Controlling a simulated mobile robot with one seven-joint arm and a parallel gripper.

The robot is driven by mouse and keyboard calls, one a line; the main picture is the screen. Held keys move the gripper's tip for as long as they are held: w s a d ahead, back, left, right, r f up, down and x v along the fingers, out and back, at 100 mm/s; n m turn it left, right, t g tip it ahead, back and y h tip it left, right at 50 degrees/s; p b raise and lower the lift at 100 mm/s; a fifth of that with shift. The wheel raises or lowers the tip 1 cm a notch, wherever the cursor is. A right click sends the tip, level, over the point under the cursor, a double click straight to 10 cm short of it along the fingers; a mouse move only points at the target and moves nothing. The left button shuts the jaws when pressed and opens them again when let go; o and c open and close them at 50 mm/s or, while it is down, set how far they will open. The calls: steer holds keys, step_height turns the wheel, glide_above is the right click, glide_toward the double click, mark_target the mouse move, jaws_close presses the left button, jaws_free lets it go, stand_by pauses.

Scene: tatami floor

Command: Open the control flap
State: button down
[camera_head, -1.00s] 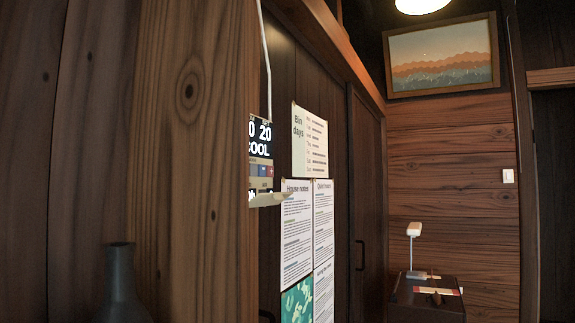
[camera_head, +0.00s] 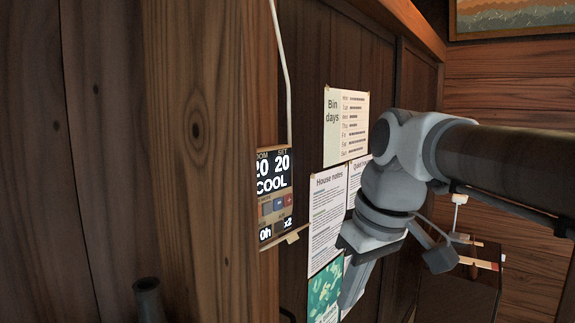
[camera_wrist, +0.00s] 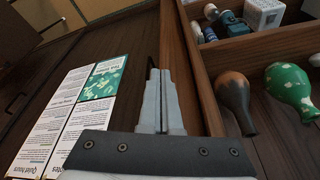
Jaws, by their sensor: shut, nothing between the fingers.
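The control panel (camera_head: 274,190) is on the dark wall just past the wooden post in the head view. Its lit display reads 20, 20 and COOL, with small coloured buttons and a lower row of figures beneath. Its left edge is hidden by the post. A small pale tab (camera_head: 292,238) sticks out at its bottom right edge; I cannot tell whether it belongs to the flap. My gripper (camera_head: 352,300) is right of and below the panel, in front of the pinned papers, apart from the panel. In the wrist view my gripper (camera_wrist: 158,75) is shut and empty; the panel is not visible there.
Pinned papers (camera_head: 328,210) cover the wall right of the panel. The wooden post (camera_head: 205,150) stands close on the panel's left. A dark vase (camera_head: 149,300) is at lower left. The wrist view shows a shelf with a brown vase (camera_wrist: 235,98) and green vase (camera_wrist: 290,85).

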mark_target(295, 238)
steer(key=w+a+r+n+g+p, duration=0.1)
steer(key=w+a+r+n+p, duration=0.15)
steer(key=r+p, duration=0.55)
steer(key=w+a+r+n+g+p, duration=0.15)
steer(key=w+a+r+p, duration=0.3)
steer(key=r, duration=0.65)
steer(key=shift+t, duration=0.45)
steer(key=x, duration=1)
steer(key=shift+s+d+f, duration=0.2)
steer(key=shift+s+d, duration=0.15)
steer(key=shift+s+d+f+t+y+b, duration=0.2)
steer(key=shift+f+t+y+b, duration=0.1)
steer(key=shift+b, duration=1.2)
step_height(295, 238, down, 7)
steer(key=s+d+t+y+b, duration=0.1)
steer(key=t+y+b, duration=0.5)
steer(key=b, duration=2.4)
steer(key=shift+d+y, duration=0.35)
steer(key=shift+y, duration=0.55)
steer(key=shift+a+f+b, duration=0.1)
steer(key=shift+f+b, duration=0.25)
steer(key=shift+b, duration=0.2)
steer(key=shift+r, duration=0.15)
